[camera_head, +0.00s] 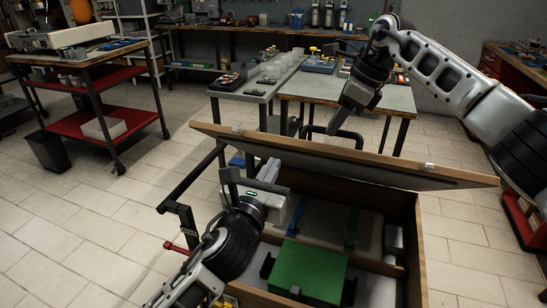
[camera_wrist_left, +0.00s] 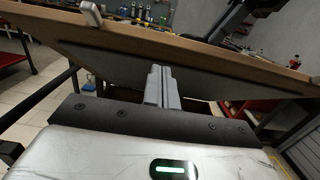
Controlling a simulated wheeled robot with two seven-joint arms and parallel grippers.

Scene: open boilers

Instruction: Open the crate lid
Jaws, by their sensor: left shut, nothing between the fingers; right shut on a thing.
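The wooden crate (camera_head: 418,255) stands open in the head view. Its lid (camera_head: 340,160) is raised and tilted above it, with the grey underside showing. The lid also spans the left wrist view (camera_wrist_left: 215,82). My right gripper (camera_head: 335,126) is above the lid's top edge, shut on the lid by a dark bent bar there; the exact contact is hard to see. My left gripper (camera_head: 268,172) is shut and empty, close under the lid's left part. Its closed fingers show in the left wrist view (camera_wrist_left: 157,72), pointing at the lid's underside.
Inside the crate are a green box (camera_head: 308,272) and grey cases. Worktables (camera_head: 345,92) stand behind it. A red-shelved cart (camera_head: 95,85) and a black bin (camera_head: 48,150) are at left. The tiled floor between them is clear.

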